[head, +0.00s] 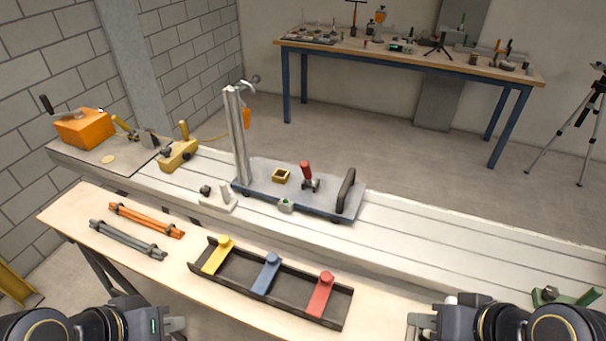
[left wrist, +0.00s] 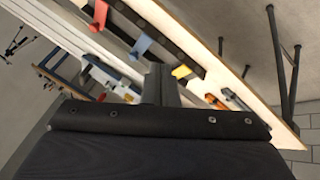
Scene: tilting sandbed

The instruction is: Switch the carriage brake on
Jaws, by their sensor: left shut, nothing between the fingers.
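The carriage (head: 335,206) is a blue-grey plate on the long pale rail bed in the middle of the head view. A lever with a red grip (head: 306,172) stands upright on it, and I take this for the brake. A black bar handle (head: 346,191) is at the carriage's right end, and a tall metal post (head: 238,135) is at its left. My left gripper (head: 178,328) is shut and empty at the bottom left, well short of the carriage. My right gripper (head: 418,326) is at the bottom right, away from the carriage; its jaw opening is unclear.
A dark tray (head: 198,262) with yellow, blue and red tabbed pieces lies on the wooden bench between my grippers and the rail. Orange rods (head: 146,220) and grey rods (head: 127,239) lie at left. An orange box (head: 84,129) stands far left. Rail right of the carriage is mostly clear.

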